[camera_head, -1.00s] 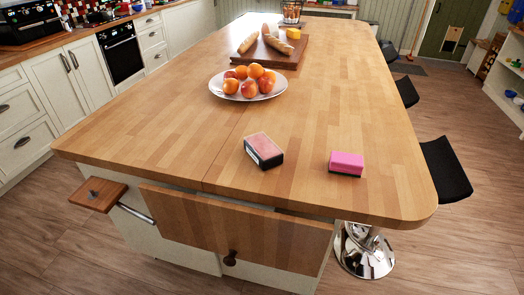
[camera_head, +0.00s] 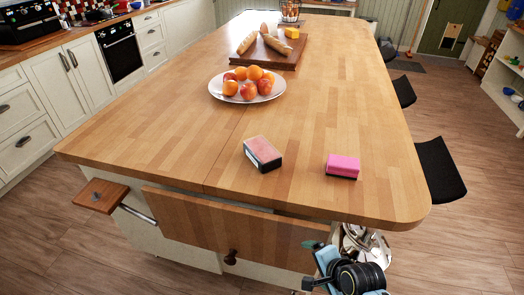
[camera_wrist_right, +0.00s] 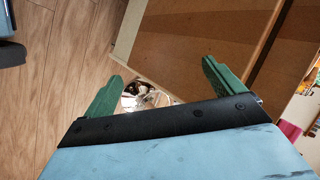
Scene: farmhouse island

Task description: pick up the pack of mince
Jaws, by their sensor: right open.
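The pack of mince (camera_head: 262,153) is a small block with a pale pink top and dark sides. It lies flat on the wooden island top, near its front edge. My right gripper (camera_head: 315,246) is at the bottom of the head view, in front of the island and apart from the pack. Its green fingers stand wide apart with nothing between them in the right wrist view (camera_wrist_right: 162,71). I cannot make out the pack in that view. My left gripper is not in view.
A bright pink block (camera_head: 342,166) lies right of the pack. A white plate (camera_head: 217,92) of fruit and a board (camera_head: 268,57) with bread are farther back. A hanging wooden panel (camera_head: 215,222) is below the front edge. Bare worktop surrounds the pack.

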